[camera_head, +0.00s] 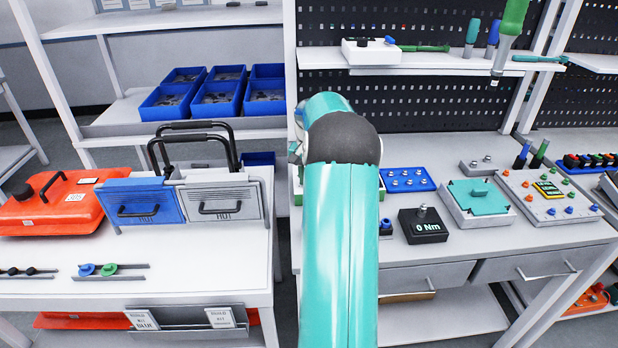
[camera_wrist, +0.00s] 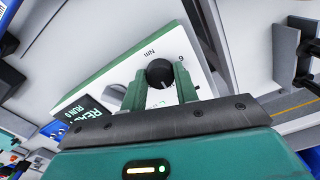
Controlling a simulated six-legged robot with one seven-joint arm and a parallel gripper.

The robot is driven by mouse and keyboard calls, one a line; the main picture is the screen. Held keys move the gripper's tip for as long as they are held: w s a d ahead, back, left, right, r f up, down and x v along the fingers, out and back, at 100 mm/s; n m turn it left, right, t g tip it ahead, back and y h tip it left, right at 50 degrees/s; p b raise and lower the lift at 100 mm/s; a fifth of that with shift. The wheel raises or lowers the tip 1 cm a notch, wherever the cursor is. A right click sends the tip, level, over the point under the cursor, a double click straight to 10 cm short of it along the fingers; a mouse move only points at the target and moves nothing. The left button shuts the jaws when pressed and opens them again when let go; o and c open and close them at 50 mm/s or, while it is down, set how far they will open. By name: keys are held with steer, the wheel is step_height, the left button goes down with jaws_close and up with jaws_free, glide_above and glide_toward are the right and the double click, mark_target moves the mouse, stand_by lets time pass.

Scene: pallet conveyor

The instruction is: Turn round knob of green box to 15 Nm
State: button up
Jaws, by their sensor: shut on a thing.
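The green box shows in the wrist view as a white-faced panel with green sides (camera_wrist: 110,68), tilted in the picture. Its round black knob (camera_wrist: 159,73) stands between the two green fingers of my gripper (camera_wrist: 160,80), which is shut on it. A dark display (camera_wrist: 92,117) on the panel carries partly hidden text, and "Nm" is printed near the knob. In the head view my arm hides most of the green box; only a sliver of it (camera_head: 297,192) shows left of the arm. My gripper is hidden there.
A black box reading "0 Nm" (camera_head: 423,226) stands right of my arm, near a blue tray (camera_head: 408,179) and a teal-topped fixture (camera_head: 478,197). On the left table are an orange case (camera_head: 50,207) and blue and grey toolboxes. Shelves stand behind.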

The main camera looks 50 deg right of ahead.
steer(key=shift+r+n, duration=0.1)
steer(key=shift+n, duration=0.2)
steer(key=o, duration=1)
step_height(320, 180, up, 14)
steer(key=shift+f, duration=0.15)
stand_by(0.4)
